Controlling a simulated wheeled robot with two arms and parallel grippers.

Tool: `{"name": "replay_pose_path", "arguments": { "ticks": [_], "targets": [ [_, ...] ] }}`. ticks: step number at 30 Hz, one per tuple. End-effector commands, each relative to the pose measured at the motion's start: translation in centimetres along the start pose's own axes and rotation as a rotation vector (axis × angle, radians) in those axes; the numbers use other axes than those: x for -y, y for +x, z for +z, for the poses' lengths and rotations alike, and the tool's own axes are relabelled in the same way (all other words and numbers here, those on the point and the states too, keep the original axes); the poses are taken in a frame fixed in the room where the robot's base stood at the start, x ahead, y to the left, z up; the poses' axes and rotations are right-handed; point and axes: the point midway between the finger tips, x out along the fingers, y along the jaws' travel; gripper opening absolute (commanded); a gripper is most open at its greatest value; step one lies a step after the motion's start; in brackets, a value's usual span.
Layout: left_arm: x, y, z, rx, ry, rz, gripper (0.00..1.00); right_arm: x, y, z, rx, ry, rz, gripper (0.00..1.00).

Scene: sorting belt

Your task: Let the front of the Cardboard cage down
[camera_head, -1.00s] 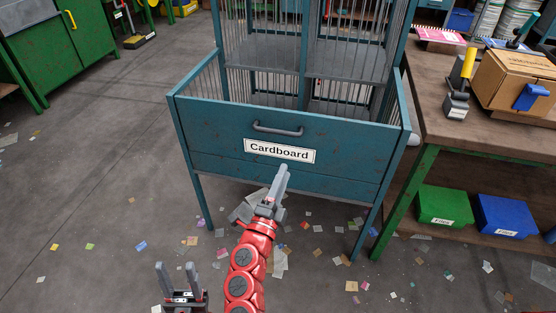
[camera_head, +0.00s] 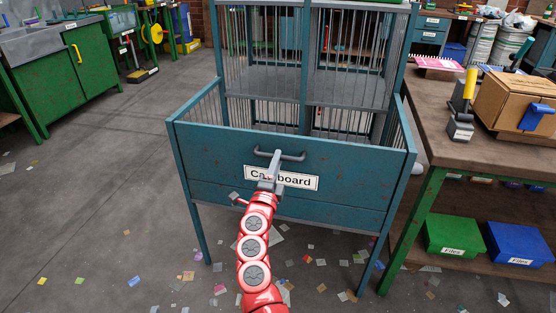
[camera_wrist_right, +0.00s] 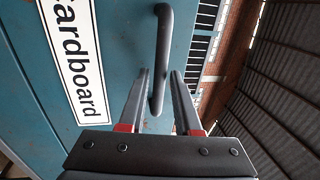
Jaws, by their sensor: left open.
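The Cardboard cage is a teal metal cage with barred sides. Its solid front panel (camera_head: 340,170) stands upright, with a white "Cardboard" label (camera_head: 300,180) and a grey bar handle (camera_head: 292,157) above the label. My right gripper (camera_head: 268,160), on the red arm, is at the handle's left part and covers some of the label. In the right wrist view its two fingers (camera_wrist_right: 162,75) are apart, one on each side of the handle bar (camera_wrist_right: 160,55), with a narrow gap showing beside the bar. My left gripper is out of view.
A brown workbench (camera_head: 445,135) with a cardboard box (camera_head: 505,105) and a yellow-handled tool (camera_head: 464,105) stands close on the right. Green (camera_head: 453,238) and blue (camera_head: 515,245) bins sit below it. Scraps litter the floor; the left floor is mostly free.

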Motion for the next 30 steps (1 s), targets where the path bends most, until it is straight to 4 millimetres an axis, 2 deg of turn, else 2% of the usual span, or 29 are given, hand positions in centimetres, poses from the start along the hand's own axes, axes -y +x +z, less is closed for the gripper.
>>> {"name": "replay_pose_path", "arguments": {
  "ticks": [6, 16, 17, 22, 30],
  "targets": [
    [0.0, -0.4, 0.1, 0.000, 0.000, 0.000, 0.50, 0.0, 1.9, 0.1, 0.002, 0.002, 0.000, 0.32],
    [0.0, -0.4, 0.1, 0.000, 0.000, 0.000, 0.50, 0.0, 2.2, 0.1, 0.002, 0.000, 0.001, 0.32],
    [0.0, -0.4, 0.1, 0.000, 0.000, 0.000, 0.50, 0.0, 2.2, 0.1, 0.002, 0.000, 0.001, 0.30],
    [0.0, -0.4, 0.1, 0.000, 0.000, 0.000, 0.50, 0.0, 2.2, 0.1, 0.002, 0.000, 0.001, 0.00],
    [0.0, -0.4, 0.1, 0.000, 0.000, 0.000, 0.50, 0.0, 2.2, 0.1, 0.002, 0.000, 0.001, 0.00]
  ]
}}
